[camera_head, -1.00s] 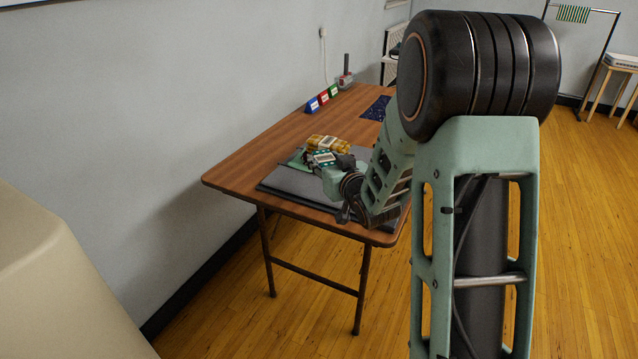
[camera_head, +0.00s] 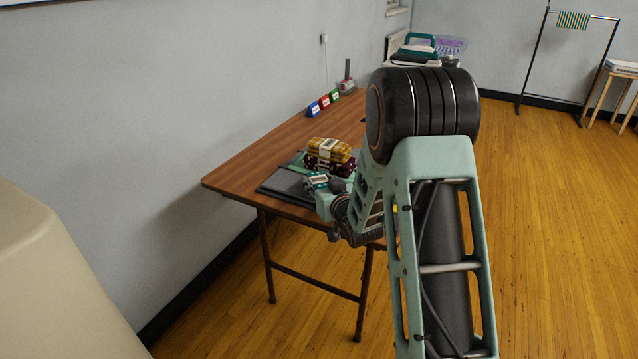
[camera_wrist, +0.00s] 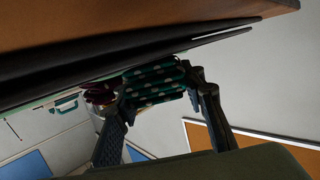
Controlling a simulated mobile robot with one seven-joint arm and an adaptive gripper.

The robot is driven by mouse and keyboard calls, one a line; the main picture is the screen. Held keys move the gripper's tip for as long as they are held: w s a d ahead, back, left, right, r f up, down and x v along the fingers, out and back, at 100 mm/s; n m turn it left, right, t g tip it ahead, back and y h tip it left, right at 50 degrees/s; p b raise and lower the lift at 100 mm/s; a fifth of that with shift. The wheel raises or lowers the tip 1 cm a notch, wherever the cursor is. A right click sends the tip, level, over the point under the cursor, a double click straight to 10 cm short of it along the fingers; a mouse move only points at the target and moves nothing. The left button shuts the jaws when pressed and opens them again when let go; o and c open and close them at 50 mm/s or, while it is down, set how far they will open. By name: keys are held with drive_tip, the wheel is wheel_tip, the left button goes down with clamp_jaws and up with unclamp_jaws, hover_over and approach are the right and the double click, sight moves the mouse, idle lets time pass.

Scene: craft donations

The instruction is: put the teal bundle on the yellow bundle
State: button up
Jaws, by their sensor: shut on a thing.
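The yellow plaid bundle (camera_head: 330,148) lies on top of dark maroon bundles (camera_head: 340,168) on the table in the head view. The teal bundle (camera_head: 316,181) is just in front of that stack, lower than the yellow bundle. In the wrist view the teal bundle (camera_wrist: 155,84) shows white dots and sits between the two fingers. My gripper (camera_wrist: 160,90) is shut on it. In the head view my gripper (camera_head: 320,187) is partly hidden by my own wrist. A bit of maroon bundle (camera_wrist: 98,93) shows beyond it in the wrist view; the yellow one is not clear there.
A dark flat mat (camera_head: 282,184) lies under the work area on the brown table (camera_head: 250,160). Small blue, red and green blocks (camera_head: 324,102) stand at the wall side. The table's left part is clear. A purple basket (camera_head: 450,46) stands behind.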

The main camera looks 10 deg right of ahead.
drive_tip(key=shift+f, duration=0.2)
drive_tip(key=o, duration=1.3)
